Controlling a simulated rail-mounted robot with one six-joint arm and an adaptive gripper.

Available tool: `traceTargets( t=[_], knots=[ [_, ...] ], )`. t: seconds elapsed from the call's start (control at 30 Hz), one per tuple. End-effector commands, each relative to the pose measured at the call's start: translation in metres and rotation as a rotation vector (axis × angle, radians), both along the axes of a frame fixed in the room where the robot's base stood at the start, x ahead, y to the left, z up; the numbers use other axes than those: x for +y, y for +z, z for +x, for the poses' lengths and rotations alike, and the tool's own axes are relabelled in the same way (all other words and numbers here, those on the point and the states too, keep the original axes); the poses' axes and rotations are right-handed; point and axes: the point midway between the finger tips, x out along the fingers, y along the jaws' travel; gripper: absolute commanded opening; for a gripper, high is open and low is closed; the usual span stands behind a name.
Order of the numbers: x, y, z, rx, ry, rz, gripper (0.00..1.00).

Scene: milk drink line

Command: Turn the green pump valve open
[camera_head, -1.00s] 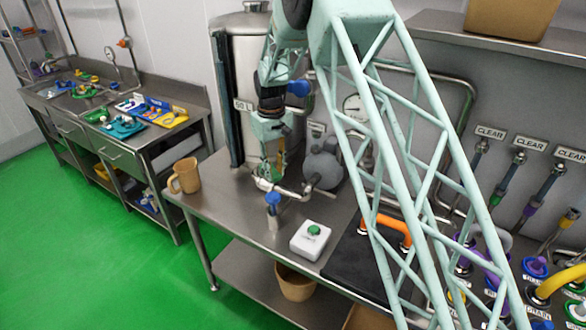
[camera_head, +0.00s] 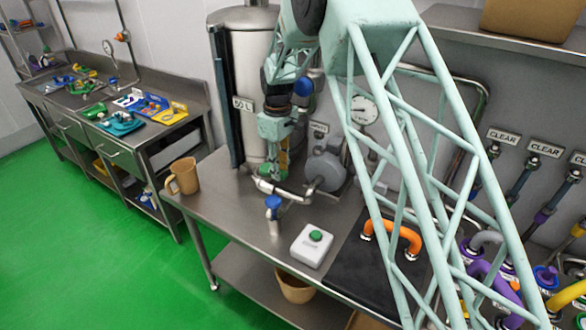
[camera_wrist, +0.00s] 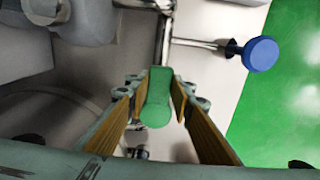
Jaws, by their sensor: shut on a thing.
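The green pump valve handle (camera_wrist: 157,98) is between my gripper's two tan-padded fingers in the wrist view. My gripper (camera_wrist: 158,110) is shut on it, with a pad along each long side. In the head view my gripper (camera_head: 271,168) points down at the pipe in front of the steel tank (camera_head: 252,62), left of the grey pump (camera_head: 325,168). The valve body and stem are mostly hidden behind my gripper there. I cannot tell how far the valve is turned.
A blue-knobbed valve (camera_head: 274,203) stands on the steel table in front; its knob shows in the wrist view (camera_wrist: 260,54). A white box with a green button (camera_head: 315,236), a tan jug (camera_head: 184,176) and an orange hose (camera_head: 395,232) are nearby.

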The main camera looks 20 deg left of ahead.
Motion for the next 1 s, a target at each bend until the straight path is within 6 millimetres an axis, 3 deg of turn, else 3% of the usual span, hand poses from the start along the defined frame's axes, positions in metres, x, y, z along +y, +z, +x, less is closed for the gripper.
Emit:
traceTargets(
  t=[0.2,0.57,0.6,0.73,1.0],
  knots=[
    [0.0113,0.0004,-0.0057,-0.001,0.039,0.001,0.03],
    [0.0119,0.0006,-0.0056,-0.002,0.044,0.000,0.03],
    [0.0119,0.0006,-0.0055,-0.002,0.044,0.000,0.22],
    [0.0119,0.0005,-0.0058,-0.002,0.043,0.000,0.34],
    [0.0118,0.0002,-0.0062,-0.001,0.042,0.000,0.35]
  ],
)
